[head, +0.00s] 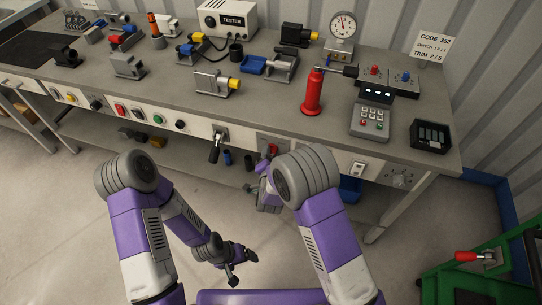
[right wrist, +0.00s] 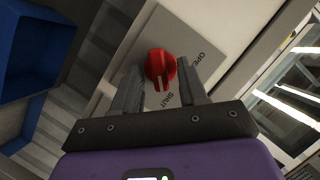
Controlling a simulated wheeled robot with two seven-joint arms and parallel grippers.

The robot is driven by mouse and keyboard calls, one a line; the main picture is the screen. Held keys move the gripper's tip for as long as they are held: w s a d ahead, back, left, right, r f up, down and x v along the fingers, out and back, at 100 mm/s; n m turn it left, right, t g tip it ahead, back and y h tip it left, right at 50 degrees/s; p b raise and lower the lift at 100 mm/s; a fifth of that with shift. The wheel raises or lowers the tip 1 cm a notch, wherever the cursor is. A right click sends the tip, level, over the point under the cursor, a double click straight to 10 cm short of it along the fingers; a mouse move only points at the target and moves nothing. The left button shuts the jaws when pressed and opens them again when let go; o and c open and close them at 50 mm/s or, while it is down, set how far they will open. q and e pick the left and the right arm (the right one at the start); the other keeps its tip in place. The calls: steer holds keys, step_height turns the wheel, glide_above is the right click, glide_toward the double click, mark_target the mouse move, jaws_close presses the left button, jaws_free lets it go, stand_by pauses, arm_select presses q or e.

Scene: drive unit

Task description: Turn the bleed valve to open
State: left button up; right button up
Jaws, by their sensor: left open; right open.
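The bleed valve is a red round knob (right wrist: 158,65) on a grey plate (right wrist: 205,38) marked OPEN and SHUT. In the head view the red knob (head: 273,149) shows small on the bench's front, partly hidden by my right arm. My right gripper (right wrist: 161,80) is open, its fingers on either side of the knob; I cannot tell whether they touch it. My left gripper (head: 243,267) is open and empty, low over the floor in front of the bench.
A black-handled lever (head: 215,148) sticks out of the bench front left of the valve. A blue bin (head: 349,188) is under the bench to the right. A green frame with a red handle (head: 467,256) stands at the lower right. The floor at left is clear.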

jaws_close()
steer(key=shift+w+a+f+n+g+h+p, duration=0.1)
steer(key=shift+a+n+g+h+p, duration=0.25)
steer(key=shift+n+h+p, duration=1.35)
steer(key=shift+w+a+r+n+g+h+p, duration=0.15)
steer(key=shift+n+g+h+p, duration=0.6)
steer(key=shift+n, duration=1.7)
steer(key=shift+s+a+f+n+g+h+p, duration=0.15)
steer(key=shift+a+n+g+h+p, duration=0.1)
steer(key=shift+n+h+p, duration=1.4)
steer(key=shift+w+n, duration=0.1)
steer(key=shift+n, duration=0.4)
jaws_free()
